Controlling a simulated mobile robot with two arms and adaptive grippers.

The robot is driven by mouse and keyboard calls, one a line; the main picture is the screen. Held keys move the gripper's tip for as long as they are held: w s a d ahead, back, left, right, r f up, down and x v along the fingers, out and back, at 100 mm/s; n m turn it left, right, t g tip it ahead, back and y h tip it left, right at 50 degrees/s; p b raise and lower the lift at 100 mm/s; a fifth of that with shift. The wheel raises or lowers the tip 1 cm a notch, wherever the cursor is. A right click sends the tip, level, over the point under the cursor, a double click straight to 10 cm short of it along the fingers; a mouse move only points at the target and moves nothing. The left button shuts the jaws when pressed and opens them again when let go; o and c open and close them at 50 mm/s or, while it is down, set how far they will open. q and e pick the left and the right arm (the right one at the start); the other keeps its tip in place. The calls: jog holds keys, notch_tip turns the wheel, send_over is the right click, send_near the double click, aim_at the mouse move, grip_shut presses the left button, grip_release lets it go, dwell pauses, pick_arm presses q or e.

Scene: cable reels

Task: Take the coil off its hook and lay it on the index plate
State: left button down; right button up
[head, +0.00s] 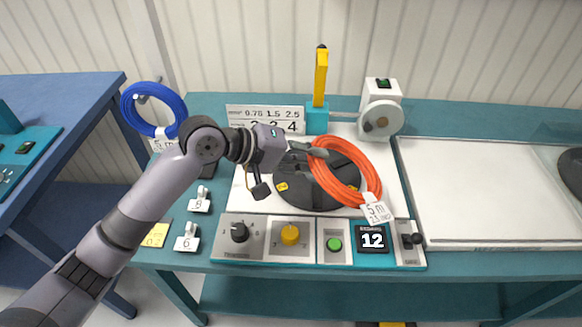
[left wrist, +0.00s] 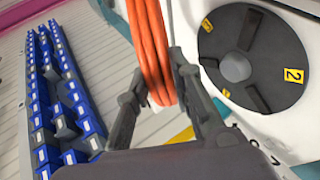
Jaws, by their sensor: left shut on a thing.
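An orange cable coil (head: 364,163) with a white "5 m" tag (head: 377,210) is off any hook, over the right part of the dark round index plate (head: 300,192). My left gripper (head: 318,149) is shut on the coil's upper left side. In the left wrist view the orange strands (left wrist: 148,45) run between the two fingers (left wrist: 160,85). There the index plate (left wrist: 270,70), with yellow number labels and a central hub, lies to the right, apart from the coil. The coil looks tilted; its clearance above the plate is unclear. My right gripper is out of view.
A yellow post (head: 321,78) and a white wheeled device (head: 381,110) stand behind the plate. A control panel (head: 265,252) with a "12" display lies in front. A white board (head: 480,190) at right is clear.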

pick_arm(q)
jog(key=w+a+f+n+t+b, duration=0.1)
jog(key=w+f+n+t, duration=0.1)
jog(key=f+t, duration=0.1)
jog(key=w+a+f+n+t+b, duration=0.1)
jog(key=w+a+f+n+t, duration=0.1)
jog(key=w+f+n+t, duration=0.1)
jog(key=w+a+f+n+t+b, duration=0.1)
jog(key=w+f+n+t+b, duration=0.1)
jog(key=f+t, duration=0.1)
jog(key=shift+w+a+f, duration=0.2)
jog(key=shift+w+f, duration=0.1)
jog(key=shift+w, duration=0.1)
notch_tip(320, 180, down, 2)
jog(key=shift+f+b, duration=0.25)
jog(key=shift+b, duration=0.95)
jog(key=shift+f+b, duration=0.55)
jog(key=shift+f, duration=0.2)
jog(key=shift+s+r, duration=0.1)
jog(key=shift+r, duration=0.25)
jog(key=shift+f, duration=0.25)
